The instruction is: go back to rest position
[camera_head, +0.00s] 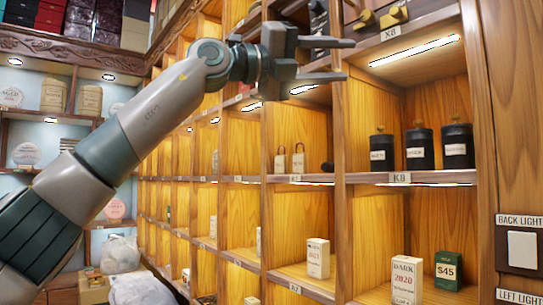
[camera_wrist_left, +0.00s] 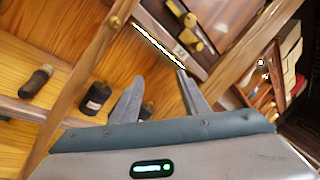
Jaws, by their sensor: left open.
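My left gripper (camera_head: 350,60) is open and empty in the head view. Its arm comes in from the left and reaches up in front of the wooden shelf wall. Its two fingers point right, level with the edge of the shelf labelled X8 (camera_head: 391,33). In the left wrist view both fingers (camera_wrist_left: 158,82) are spread apart with nothing between them. Beyond them is the lit underside of a shelf. My right gripper is in neither view.
Black canisters (camera_head: 419,146) stand on the shelf labelled K8. Boxes marked DARK 2020 (camera_head: 406,280) and $45 (camera_head: 448,270) stand below. Light switches (camera_head: 522,250) are on the right post. White bags (camera_head: 130,282) lie at the lower left.

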